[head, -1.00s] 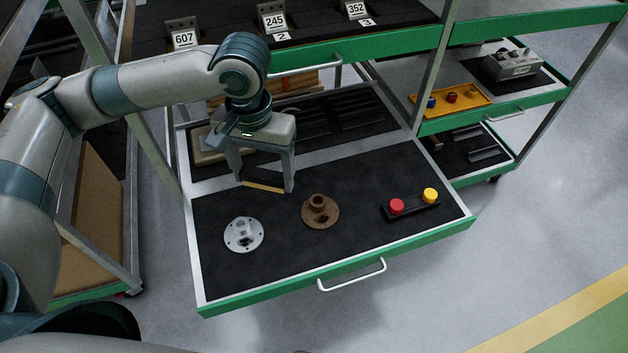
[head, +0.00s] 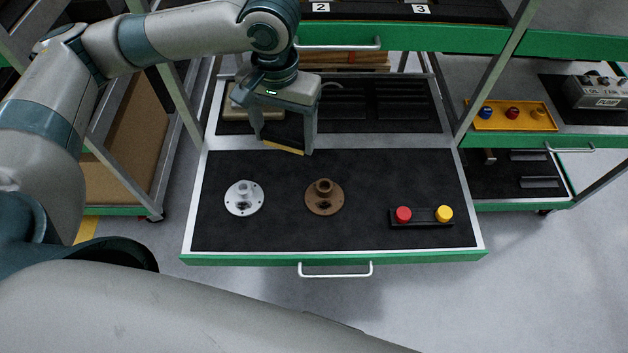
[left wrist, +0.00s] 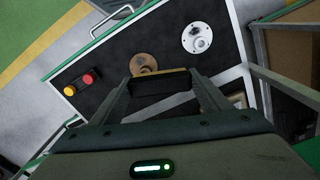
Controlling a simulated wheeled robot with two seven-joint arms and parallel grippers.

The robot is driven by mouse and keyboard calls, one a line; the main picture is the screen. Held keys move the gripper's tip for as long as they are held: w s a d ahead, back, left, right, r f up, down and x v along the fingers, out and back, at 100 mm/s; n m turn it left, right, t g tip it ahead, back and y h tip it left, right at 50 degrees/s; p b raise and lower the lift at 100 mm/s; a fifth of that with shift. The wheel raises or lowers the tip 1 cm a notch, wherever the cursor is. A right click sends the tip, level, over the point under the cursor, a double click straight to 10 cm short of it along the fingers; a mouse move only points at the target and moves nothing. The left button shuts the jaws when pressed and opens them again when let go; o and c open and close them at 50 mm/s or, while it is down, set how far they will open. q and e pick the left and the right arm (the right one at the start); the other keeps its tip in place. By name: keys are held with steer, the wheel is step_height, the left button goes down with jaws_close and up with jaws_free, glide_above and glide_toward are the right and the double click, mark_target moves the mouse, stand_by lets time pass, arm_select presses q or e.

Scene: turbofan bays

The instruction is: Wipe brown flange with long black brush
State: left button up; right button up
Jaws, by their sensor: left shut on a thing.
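The brown flange (head: 324,197) lies flat on the black mat of the open drawer (head: 280,228), with its hub upward. It also shows in the left wrist view (left wrist: 144,63), partly hidden behind the held bar. My left gripper (head: 284,146) is shut on a long thin bar with a tan edge (head: 282,148), held crosswise between its fingertips. My right gripper is not in view.
A silver flange (head: 244,198) lies left of the brown one. A black block with red and yellow buttons (head: 420,216) is at right. Behind the divider are dark slotted inserts (head: 398,98) and a beige block (head: 240,102). A shelf edge (head: 410,38) overhangs the back.

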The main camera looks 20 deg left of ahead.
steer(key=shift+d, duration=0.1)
arm_select(q)
steer(key=shift+w+d+f+m+p, duration=0.1)
steer(key=shift+w+d+m+p, duration=0.1)
steer(key=shift+m+p, duration=0.15)
steer(key=shift+w+d+f+m+p, duration=0.35)
steer(key=shift+m+p, duration=0.2)
steer(key=shift+m, duration=0.4)
steer(key=d+f+m+p, duration=0.2)
steer(key=f+m+p, duration=0.4)
steer(key=m, duration=0.8)
steer(key=d+f+m+p, duration=0.2)
steer(key=f+m+p, duration=0.5)
steer(key=f+m, duration=0.5)
steer(key=shift+w+m, duration=0.35)
steer(key=shift+m, duration=0.85)
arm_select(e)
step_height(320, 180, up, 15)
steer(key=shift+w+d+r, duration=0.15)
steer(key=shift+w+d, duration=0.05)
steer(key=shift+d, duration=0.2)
